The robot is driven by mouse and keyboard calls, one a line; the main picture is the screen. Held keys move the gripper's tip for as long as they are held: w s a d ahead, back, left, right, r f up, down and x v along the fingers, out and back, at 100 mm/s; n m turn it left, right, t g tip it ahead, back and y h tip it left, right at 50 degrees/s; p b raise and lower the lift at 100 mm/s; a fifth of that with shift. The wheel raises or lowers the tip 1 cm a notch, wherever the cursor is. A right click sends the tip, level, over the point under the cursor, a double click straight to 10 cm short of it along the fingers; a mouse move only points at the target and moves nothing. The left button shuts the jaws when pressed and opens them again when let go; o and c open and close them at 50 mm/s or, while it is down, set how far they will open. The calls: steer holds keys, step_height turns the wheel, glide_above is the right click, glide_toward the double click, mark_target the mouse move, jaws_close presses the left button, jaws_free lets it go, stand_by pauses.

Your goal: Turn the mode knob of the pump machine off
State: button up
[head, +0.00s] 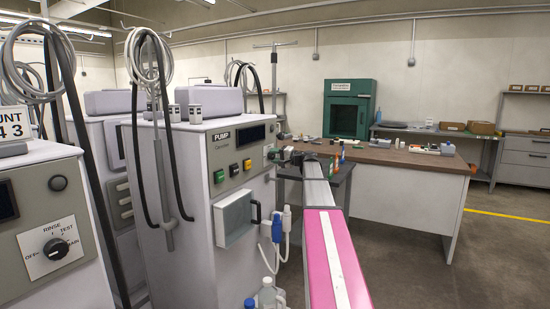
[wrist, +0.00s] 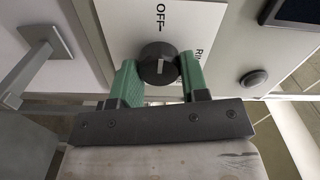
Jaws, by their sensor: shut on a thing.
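The pump machine (head: 205,190), a pale cabinet marked PUMP, stands left of centre in the head view. Its dark round mode knob (wrist: 158,62) is in the wrist view, on a white plate (wrist: 190,25) with the words OFF and, partly hidden, one starting RIN. My gripper (wrist: 159,82) has its green fingers on either side of the knob, shut on it. In the head view my gripper (head: 282,155) is at the right end of the machine's front panel, where the knob is too small to make out.
Another machine (head: 45,215) with its own knob (head: 55,249) stands at the near left. A box with a handle (head: 235,218) juts from the pump machine's front. A brown-topped desk (head: 400,158) stands behind; the floor at right is clear.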

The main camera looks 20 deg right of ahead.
steer(key=shift+n, duration=0.4)
steer(key=o, duration=0.9)
steer(key=shift+o, duration=0.2)
steer(key=shift+s, duration=0.1)
steer(key=v, duration=1)
steer(key=shift+s+d, duration=0.25)
